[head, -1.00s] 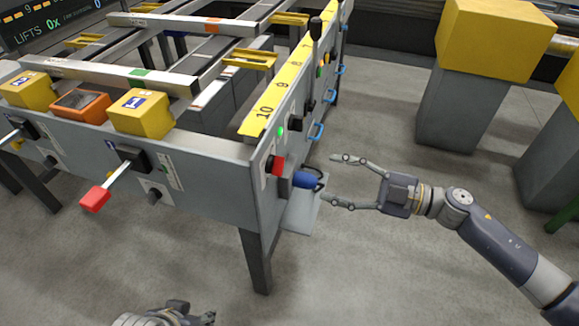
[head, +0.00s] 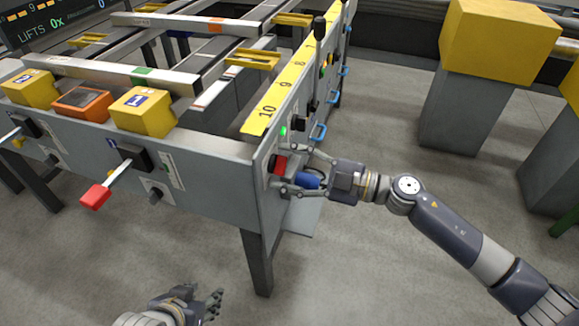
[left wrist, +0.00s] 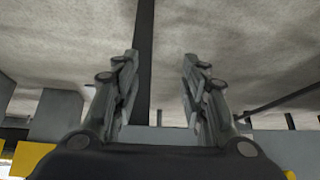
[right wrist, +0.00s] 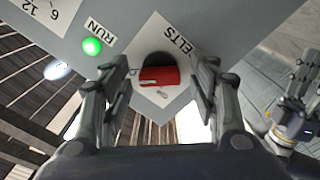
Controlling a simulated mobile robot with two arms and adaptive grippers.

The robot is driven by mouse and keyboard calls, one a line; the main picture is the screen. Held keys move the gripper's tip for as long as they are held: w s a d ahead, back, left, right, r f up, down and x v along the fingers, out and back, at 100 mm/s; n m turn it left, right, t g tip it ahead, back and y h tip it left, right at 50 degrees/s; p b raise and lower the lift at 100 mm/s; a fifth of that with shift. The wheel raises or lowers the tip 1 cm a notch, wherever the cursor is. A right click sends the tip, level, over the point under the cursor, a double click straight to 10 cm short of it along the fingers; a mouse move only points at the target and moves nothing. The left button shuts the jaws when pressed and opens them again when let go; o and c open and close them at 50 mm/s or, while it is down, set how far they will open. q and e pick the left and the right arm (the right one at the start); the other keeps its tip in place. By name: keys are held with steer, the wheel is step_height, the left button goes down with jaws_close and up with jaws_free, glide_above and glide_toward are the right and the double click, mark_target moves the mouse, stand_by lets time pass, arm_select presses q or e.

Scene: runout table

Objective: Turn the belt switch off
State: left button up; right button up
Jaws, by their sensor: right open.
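The belt switch (head: 279,165) is a red knob on a dark round base on the table's end panel. In the right wrist view the red knob (right wrist: 159,77) sits on a white plate marked "BELTS" (right wrist: 180,45). My right gripper (head: 283,170) is open, its two fingers on either side of the knob; contact cannot be told. It also shows in the right wrist view (right wrist: 160,82). A green lamp marked RUN (right wrist: 92,46) is lit beside the switch. My left gripper (head: 215,305) is open and empty, low at the bottom of the head view, and also shows in the left wrist view (left wrist: 160,55).
Levers (head: 319,60) and blue handles (head: 319,132) line the same panel. A red-handled lever (head: 95,196) sticks out from the front panel. Yellow blocks on grey pedestals (head: 462,105) stand at right.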

steer(key=shift+c, duration=0.6)
steer(key=c, duration=0.9)
steer(key=shift+c, duration=0.2)
arm_select(q)
steer(key=w+d+r+t+h+b, duration=0.2)
steer(key=w+d+r+t+b, duration=0.1)
steer(key=w+r+t, duration=0.6)
steer(key=shift+w+d+r+h+b, duration=0.35)
steer(key=shift+w+d+r, duration=0.65)
steer(key=shift+r, duration=1.1)
arm_select(e)
steer(key=shift+f+n, duration=0.1)
steer(key=shift+n, duration=9)
